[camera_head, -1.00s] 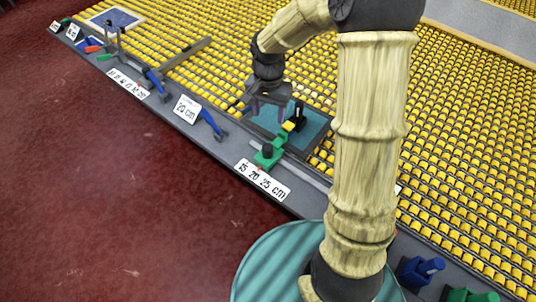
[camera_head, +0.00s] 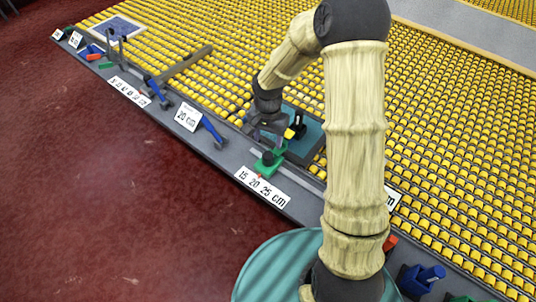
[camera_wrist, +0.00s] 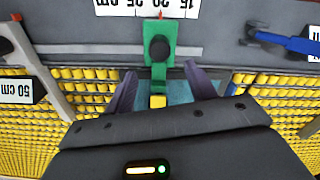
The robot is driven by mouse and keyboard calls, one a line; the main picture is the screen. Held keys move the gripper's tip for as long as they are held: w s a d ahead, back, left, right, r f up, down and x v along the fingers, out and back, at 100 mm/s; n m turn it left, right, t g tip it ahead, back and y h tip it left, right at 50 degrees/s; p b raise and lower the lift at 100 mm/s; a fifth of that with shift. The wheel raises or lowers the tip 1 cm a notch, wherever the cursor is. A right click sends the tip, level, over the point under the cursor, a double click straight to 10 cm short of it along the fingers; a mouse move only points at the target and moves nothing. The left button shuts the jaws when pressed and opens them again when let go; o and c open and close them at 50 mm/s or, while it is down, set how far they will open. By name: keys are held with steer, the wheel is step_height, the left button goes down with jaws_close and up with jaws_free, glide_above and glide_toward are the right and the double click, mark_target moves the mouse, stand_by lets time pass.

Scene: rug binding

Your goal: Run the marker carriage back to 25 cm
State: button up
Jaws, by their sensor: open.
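The marker carriage (camera_head: 268,161) is a green block with a black knob on a rail beside the scale card marked 15 20 25 cm (camera_head: 262,186). In the wrist view the green carriage (camera_wrist: 159,70) stands upright in the picture, its red pointer (camera_wrist: 160,15) near the 20 on the upside-down card (camera_wrist: 146,7). A yellow piece (camera_wrist: 158,102) sits at its near end. My gripper (camera_head: 268,130) is open above the bench, just behind the carriage. In the wrist view its fingers (camera_wrist: 163,82) are spread on both sides of the carriage's near end, with nothing gripped.
A teal plate (camera_head: 302,128) with a black post lies by the gripper. A blue-handled tool (camera_head: 211,130) and a 20 cm card (camera_head: 188,116) are to the left. A 50 cm card (camera_wrist: 18,91) is at left in the wrist view. Yellow rollers fill the background.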

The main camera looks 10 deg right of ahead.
mark_target(268, 155)
step_height(268, 155, down, 9)
steer(key=shift+f, duration=0.2)
steer(key=shift+c, duration=0.4)
jaws_close()
steer(key=shift+s, duration=0.15)
